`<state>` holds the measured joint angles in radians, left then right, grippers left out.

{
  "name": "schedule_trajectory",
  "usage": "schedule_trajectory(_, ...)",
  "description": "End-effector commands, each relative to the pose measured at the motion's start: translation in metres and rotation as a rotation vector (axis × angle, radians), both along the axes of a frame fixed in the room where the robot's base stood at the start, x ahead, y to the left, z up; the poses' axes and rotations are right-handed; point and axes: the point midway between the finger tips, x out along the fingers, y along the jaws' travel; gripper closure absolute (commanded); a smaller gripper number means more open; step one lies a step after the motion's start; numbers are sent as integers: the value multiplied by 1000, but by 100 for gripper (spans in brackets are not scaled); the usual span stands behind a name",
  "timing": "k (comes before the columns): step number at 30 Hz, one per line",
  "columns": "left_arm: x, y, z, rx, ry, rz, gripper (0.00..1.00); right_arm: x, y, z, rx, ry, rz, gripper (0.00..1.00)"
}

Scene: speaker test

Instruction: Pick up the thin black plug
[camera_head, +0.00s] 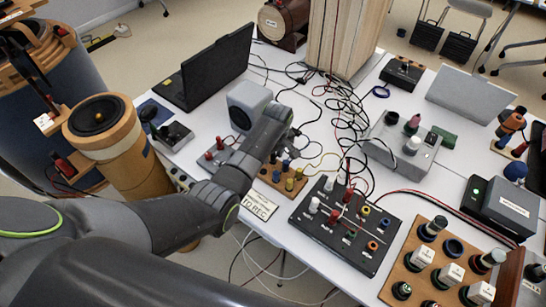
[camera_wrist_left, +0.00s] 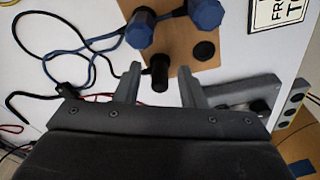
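A thin black plug (camera_wrist_left: 159,76) stands on a wooden board (camera_wrist_left: 198,64) in the left wrist view. My left gripper (camera_wrist_left: 158,69) is open, with one finger on each side of the plug. Gaps show between the plug and both fingers. Two larger blue plugs, one on the left (camera_wrist_left: 139,28) and one on the right (camera_wrist_left: 205,13), show just beyond the fingers. In the head view my left gripper (camera_head: 285,145) is over the far end of the wooden board (camera_head: 292,201), and I cannot make out the thin plug there. My right gripper is not in view.
A black panel (camera_head: 343,228) with knobs and cables lies right of the board. A grey speaker box (camera_head: 248,104) and a laptop (camera_head: 207,70) stand behind my left arm. Tangled cables (camera_head: 335,112) cover the middle. A printed sign (camera_head: 259,205) lies near the front edge.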

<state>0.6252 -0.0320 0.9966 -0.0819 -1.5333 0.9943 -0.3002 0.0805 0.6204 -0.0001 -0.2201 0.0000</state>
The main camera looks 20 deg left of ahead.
Motion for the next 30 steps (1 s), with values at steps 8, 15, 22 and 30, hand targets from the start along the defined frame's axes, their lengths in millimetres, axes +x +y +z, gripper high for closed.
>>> schedule_trajectory(8,0,0,0,0,0,0,100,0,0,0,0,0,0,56)
schedule_trajectory(15,0,0,0,0,0,0,100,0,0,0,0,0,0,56)
schedule_trajectory(22,1,0,15,0,-3,1,100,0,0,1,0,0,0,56)
schedule_trajectory(30,2,0,66,0,-6,1,100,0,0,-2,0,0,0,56)
